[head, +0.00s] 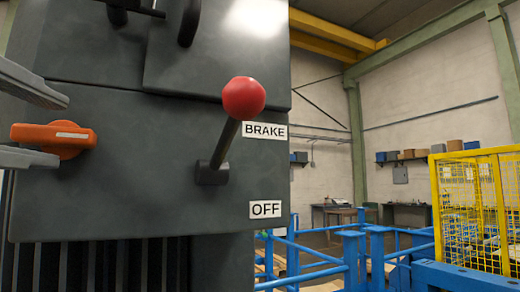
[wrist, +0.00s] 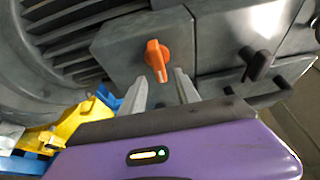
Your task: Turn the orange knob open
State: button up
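The orange knob (head: 55,137) is on the dark grey housing at the left of the head view, its grip lying roughly level with a pale mark on top. It also shows in the wrist view (wrist: 156,60), upright in that picture on a grey box face. My gripper (head: 63,131) reaches in from the left edge, one grey finger above the knob and one below. In the wrist view the fingertips (wrist: 160,82) are apart, with the knob just beyond and between them. The fingers are open, with gaps to the knob; I see no contact.
A lever with a red ball (head: 243,98) stands out from the housing right of the knob, beside the BRAKE (head: 265,131) and OFF (head: 266,209) labels. Blue railings (head: 350,255) and a yellow mesh guard (head: 480,205) stand farther right. A ribbed motor (wrist: 70,40) is at the wrist view's upper left.

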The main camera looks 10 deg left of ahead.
jog(key=s, duration=0.4)
jog(key=shift+d+b, duration=0.3)
